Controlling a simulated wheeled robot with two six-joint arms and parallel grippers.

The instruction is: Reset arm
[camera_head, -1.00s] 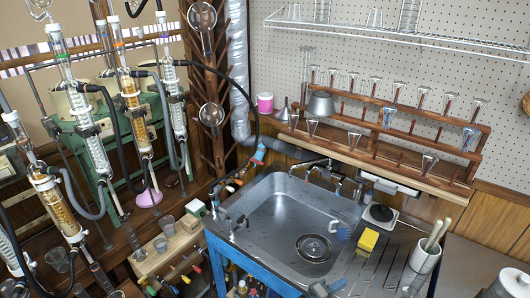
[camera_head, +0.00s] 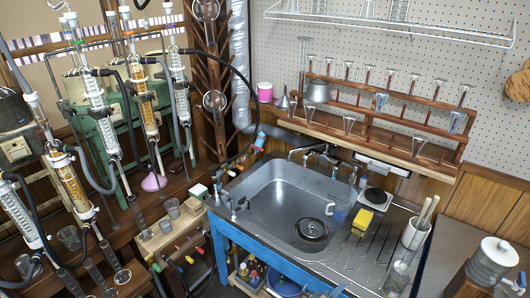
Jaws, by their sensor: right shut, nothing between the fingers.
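My right gripper (camera_head: 335,289) seems to show only as a small grey part at the bottom edge, by the front edge of the sink bench; most of it is cut off. It is shut and empty, and no object is seen held in it. The steel sink (camera_head: 275,207) lies behind it. A yellow sponge (camera_head: 362,219) and a glass mug (camera_head: 337,214) are by the sink's right side, apart from the gripper. My left gripper is not in view.
Glass condensers (camera_head: 146,100) and hoses crowd the left. A wooden rack of glassware (camera_head: 400,120) stands behind the sink. A pestle holder (camera_head: 415,235), glass cylinder (camera_head: 396,277) and lidded jar (camera_head: 494,262) stand at right. The grooved drainboard (camera_head: 372,250) has bare room.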

